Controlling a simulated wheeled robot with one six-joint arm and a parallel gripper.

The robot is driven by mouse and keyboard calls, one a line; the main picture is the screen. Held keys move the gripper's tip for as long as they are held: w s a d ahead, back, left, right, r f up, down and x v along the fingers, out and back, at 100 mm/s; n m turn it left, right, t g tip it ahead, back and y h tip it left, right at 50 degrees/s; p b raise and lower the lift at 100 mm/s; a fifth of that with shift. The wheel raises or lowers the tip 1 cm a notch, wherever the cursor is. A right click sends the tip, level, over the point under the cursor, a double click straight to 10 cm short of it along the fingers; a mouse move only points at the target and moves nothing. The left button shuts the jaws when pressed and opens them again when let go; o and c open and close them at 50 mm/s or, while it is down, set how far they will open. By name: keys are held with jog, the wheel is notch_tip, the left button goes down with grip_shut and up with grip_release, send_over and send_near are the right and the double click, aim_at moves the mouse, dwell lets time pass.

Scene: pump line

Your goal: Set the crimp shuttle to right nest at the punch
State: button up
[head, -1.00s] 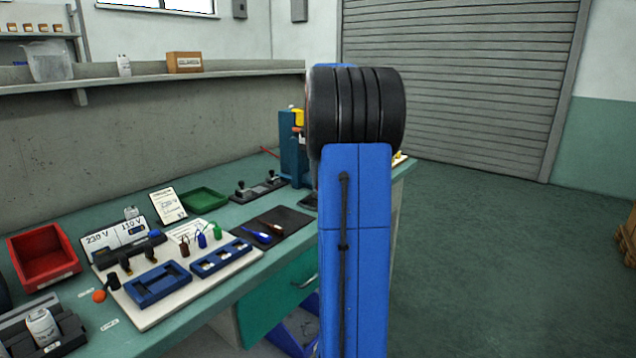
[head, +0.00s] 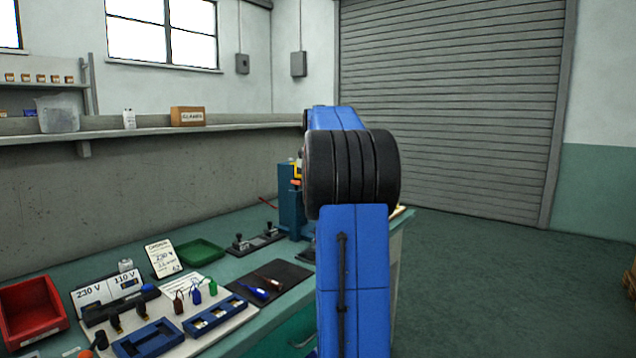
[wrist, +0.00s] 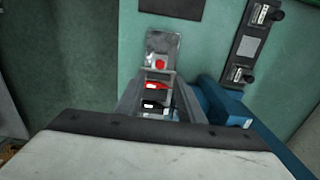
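The blue punch (head: 290,205), with yellow and orange parts, stands at the bench's far end in the head view, partly behind my arm. A blue body, probably the punch, shows right of my gripper in the wrist view (wrist: 222,100). My gripper (wrist: 161,78) points down at the bench with its fingers apart. Between and below the fingers lie a red part (wrist: 157,86) and a black part (wrist: 154,104) with pale labels. Just beyond is a grey metal plate (wrist: 163,45) with a red round spot. I cannot tell which is the crimp shuttle or a nest, nor whether anything touches.
A grey strip with two black knobs (head: 256,242) lies left of the punch; it also shows in the wrist view (wrist: 248,45). A dark mat with tools (head: 268,280), a green tray (head: 199,252) and a red bin (head: 32,312) lie nearer.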

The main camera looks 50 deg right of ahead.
notch_tip(320, 180, up, 8)
jog(key=shift+r, duration=0.15)
dwell(0.7)
